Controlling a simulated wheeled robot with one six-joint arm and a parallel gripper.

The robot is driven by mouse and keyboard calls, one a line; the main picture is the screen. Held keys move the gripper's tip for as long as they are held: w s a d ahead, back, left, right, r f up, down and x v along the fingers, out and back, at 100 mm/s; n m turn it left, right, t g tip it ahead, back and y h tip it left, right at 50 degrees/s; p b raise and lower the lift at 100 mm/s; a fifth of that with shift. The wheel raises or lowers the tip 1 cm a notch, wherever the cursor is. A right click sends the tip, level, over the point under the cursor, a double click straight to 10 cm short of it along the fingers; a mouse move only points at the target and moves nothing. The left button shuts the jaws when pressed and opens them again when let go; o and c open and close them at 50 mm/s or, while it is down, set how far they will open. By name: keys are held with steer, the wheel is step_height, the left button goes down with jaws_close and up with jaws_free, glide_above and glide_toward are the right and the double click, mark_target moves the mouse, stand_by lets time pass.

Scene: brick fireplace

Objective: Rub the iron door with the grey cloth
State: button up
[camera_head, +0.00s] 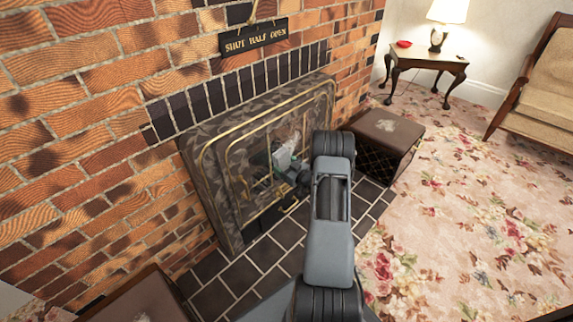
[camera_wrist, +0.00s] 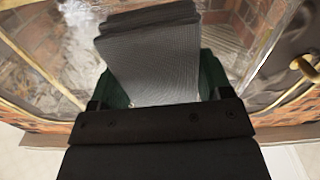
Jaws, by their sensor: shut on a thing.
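The iron door (camera_head: 232,158) is set in the brick fireplace, with a dark mottled surface and brass trim lines. In the wrist view, its shiny surface (camera_wrist: 50,65) and brass edging fill the background. My gripper (camera_head: 284,160) is in front of the door, near its middle right, partly hidden by my arm. In the wrist view, its green fingers (camera_wrist: 158,85) are shut on the grey cloth (camera_wrist: 150,62). The cloth is folded in layers and sticks out ahead of the fingers toward the door. I cannot tell whether it touches the door.
A brass knob (camera_wrist: 304,68) is at the right in the wrist view. A dark box seat (camera_head: 392,130) stands right of the fireplace, another (camera_head: 150,300) at lower left. A sign (camera_head: 253,38) hangs above. Flowered carpet (camera_head: 450,230) is clear at right.

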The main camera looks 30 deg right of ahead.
steer(key=shift+w+a+b, duration=0.1)
steer(key=shift+w+b, duration=0.3)
steer(key=shift+w, duration=0.55)
steer(key=shift+f, duration=0.1)
